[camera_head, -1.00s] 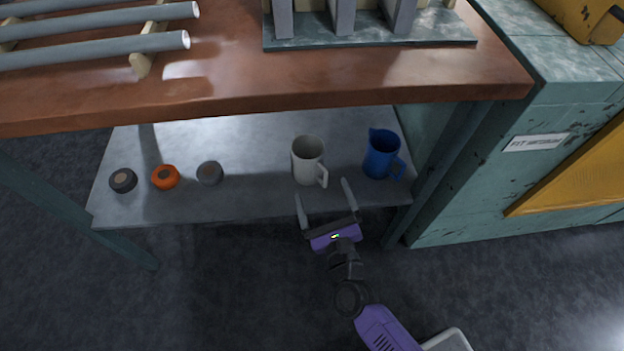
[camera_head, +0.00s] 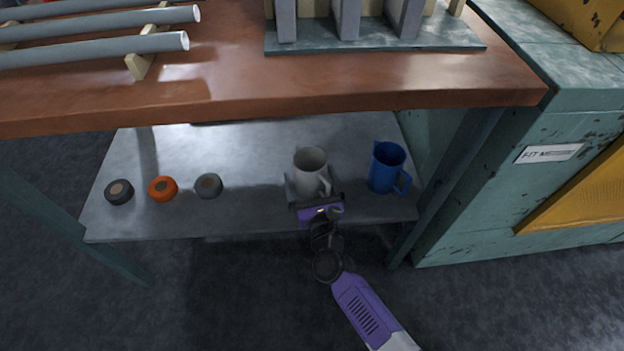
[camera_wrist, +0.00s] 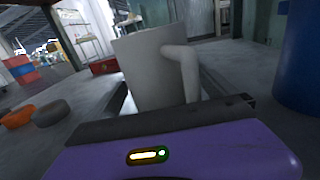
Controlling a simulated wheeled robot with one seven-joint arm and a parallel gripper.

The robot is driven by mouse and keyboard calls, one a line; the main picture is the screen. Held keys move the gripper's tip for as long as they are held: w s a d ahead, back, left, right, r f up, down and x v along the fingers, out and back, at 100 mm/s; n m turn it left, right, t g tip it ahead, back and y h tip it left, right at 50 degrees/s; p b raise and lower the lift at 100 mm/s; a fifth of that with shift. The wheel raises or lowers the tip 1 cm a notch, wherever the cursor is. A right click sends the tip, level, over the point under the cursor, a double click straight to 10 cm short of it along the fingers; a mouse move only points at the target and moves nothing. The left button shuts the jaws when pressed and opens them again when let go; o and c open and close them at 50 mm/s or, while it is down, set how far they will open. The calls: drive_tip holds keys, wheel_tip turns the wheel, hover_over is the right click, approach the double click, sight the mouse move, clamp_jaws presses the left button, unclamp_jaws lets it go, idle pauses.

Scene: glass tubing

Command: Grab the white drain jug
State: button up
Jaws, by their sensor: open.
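The white drain jug (camera_head: 309,168) stands upright on the grey lower shelf, its handle towards the front right. It fills the middle of the wrist view (camera_wrist: 151,70), with the handle at its right side. My gripper (camera_head: 312,185) is open at the jug's front, with a finger showing along its left side and the other side partly hidden by the handle. In the wrist view the jug rises just beyond the purple gripper body, and its base is hidden. I cannot tell whether the fingers touch it.
A blue jug (camera_head: 386,167) stands close to the right. Grey, orange and dark rolls (camera_head: 163,189) lie to the left on the shelf (camera_head: 245,215). The wooden worktop (camera_head: 250,85) overhangs the shelf, and a table leg stands right of the blue jug.

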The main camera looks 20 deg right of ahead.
drive_tip(key=c, duration=1.4)
drive_tip(key=shift+c, duration=0.7)
drive_tip(key=shift+r, duration=0.15)
